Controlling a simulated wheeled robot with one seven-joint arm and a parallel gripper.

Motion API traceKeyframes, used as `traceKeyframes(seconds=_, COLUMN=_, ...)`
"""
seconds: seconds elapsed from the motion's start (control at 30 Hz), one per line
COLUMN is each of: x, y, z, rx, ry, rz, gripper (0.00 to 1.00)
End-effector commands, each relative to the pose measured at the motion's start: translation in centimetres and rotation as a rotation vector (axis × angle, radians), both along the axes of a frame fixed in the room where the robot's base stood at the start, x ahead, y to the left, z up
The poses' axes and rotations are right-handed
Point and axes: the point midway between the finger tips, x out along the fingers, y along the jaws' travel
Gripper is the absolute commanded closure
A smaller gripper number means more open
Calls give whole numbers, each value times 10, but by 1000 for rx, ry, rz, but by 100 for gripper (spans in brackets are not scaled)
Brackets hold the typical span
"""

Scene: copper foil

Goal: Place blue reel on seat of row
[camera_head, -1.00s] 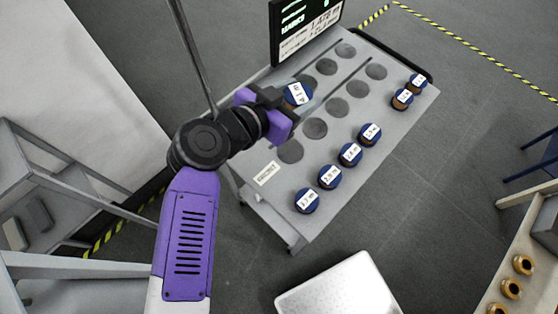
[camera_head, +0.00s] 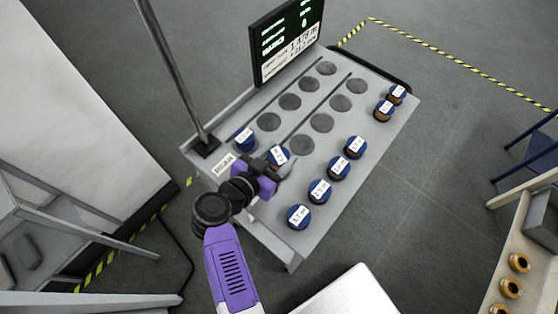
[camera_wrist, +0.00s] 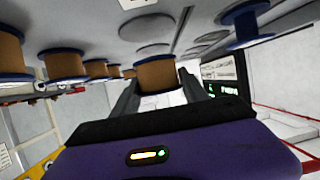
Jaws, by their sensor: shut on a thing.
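My gripper (camera_head: 275,166) is shut on a blue reel (camera_head: 278,156) with a white label on top. In the wrist view this reel (camera_wrist: 157,73) shows copper winding between blue flanges, with a finger on each side. It is upright at the near-left end of the inner row of grey round seats (camera_head: 302,144), over the end seat. I cannot tell whether it touches the seat. Another blue reel (camera_head: 243,138) stands on the left end of the far row, whose other seats (camera_head: 269,121) are bare.
Several blue-flanged reels (camera_head: 319,191) line the table's near edge, and two more (camera_head: 383,110) stand at its right end. A display screen (camera_head: 287,38) stands at the back. A thin pole (camera_head: 172,65) rises at the left corner. A narrow groove divides the seat rows.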

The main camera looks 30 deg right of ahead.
Motion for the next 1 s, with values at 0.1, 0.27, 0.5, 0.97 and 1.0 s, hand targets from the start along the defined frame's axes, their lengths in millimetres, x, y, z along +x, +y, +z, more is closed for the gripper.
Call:
traceKeyframes(seconds=0.1, x=0, y=-1, z=-16, rx=-3, ry=2, rz=2, gripper=89)
traceKeyframes(seconds=0.27, x=0, y=-1, z=-33, rx=-2, ry=2, rz=2, gripper=89)
traceKeyframes(seconds=0.5, x=0, y=0, z=-36, rx=0, ry=0, rz=0, gripper=89)
traceKeyframes(seconds=0.97, x=0, y=0, z=-38, rx=0, ry=1, rz=0, gripper=27)
traceKeyframes(seconds=1.0, x=0, y=0, z=-38, rx=0, ry=1, rz=0, gripper=27)
